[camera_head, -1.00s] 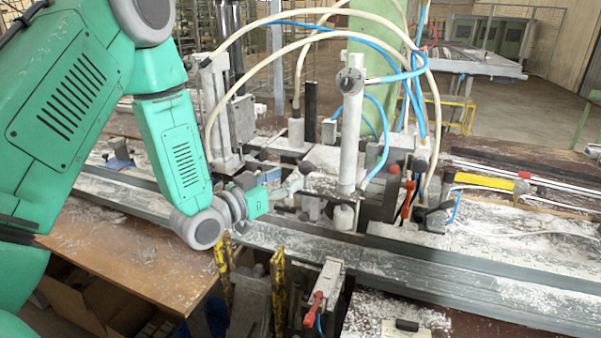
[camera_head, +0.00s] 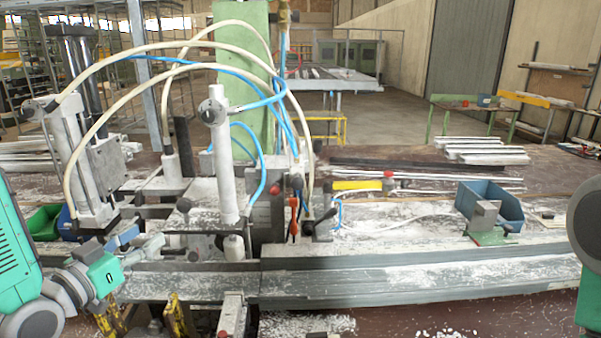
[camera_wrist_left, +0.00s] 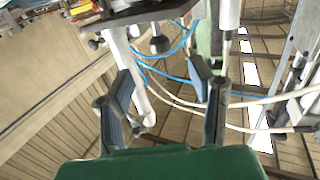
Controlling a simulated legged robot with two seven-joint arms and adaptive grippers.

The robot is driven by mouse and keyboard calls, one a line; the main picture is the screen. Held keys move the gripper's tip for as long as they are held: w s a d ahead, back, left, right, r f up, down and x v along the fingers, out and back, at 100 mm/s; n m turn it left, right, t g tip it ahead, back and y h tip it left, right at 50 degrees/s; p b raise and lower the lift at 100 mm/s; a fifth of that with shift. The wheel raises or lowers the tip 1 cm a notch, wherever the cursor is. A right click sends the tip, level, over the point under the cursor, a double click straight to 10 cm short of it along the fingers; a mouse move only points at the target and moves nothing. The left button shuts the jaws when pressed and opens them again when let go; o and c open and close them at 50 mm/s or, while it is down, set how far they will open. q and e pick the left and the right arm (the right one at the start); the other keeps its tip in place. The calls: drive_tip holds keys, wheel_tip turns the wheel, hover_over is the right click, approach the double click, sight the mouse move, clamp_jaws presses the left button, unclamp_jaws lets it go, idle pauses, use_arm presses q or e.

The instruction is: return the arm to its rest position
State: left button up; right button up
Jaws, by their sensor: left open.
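My left arm comes in low at the left edge of the head view. Its left gripper (camera_head: 146,239) is open, with the fingers pointing right toward the clamp fixture. In the left wrist view the two blue-grey fingers (camera_wrist_left: 162,82) stand apart with nothing held between them. Behind them show hoses and a white post of the fixture. Part of my right arm shows at the right edge of the head view; its gripper is out of the picture.
The clamp fixture with its white post (camera_head: 222,165), cream hoses and blue hoses stands close to the left gripper. A blue bin (camera_head: 492,203) sits on the bench at right. A green bin (camera_head: 43,222) is at left. The grey rail (camera_head: 400,275) runs along the front.

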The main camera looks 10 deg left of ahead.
use_arm(q)
drive_tip(key=s+d+f+g+y, duration=0.1)
drive_tip(key=s+d+f+g, duration=0.15)
drive_tip(key=f, duration=0.45)
drive_tip(key=s+d+f+n+g, duration=0.1)
drive_tip(key=s+f+g, duration=0.3)
drive_tip(key=f, duration=0.3)
drive_tip(key=s+d+f+g+y, duration=0.1)
drive_tip(key=s+d+f+g, duration=0.15)
drive_tip(key=f, duration=0.55)
drive_tip(key=s+d+f+n+g, duration=0.15)
drive_tip(key=s+f+g, duration=0.3)
drive_tip(key=s, duration=0.55)
drive_tip(key=s+d+f+g, duration=0.3)
drive_tip(key=s+f+g, duration=0.15)
drive_tip(key=s, duration=0.65)
wheel_tip(320, 180, down, 12)
drive_tip(key=w+m+t+b, duration=0.1)
drive_tip(key=w+b, duration=0.1)
drive_tip(key=b, duration=0.9)
drive_tip(key=shift+w+d+r+y, duration=0.15)
drive_tip(key=shift+w+d+y, duration=0.15)
drive_tip(key=shift+d+y, duration=0.1)
drive_tip(key=shift+w, duration=0.1)
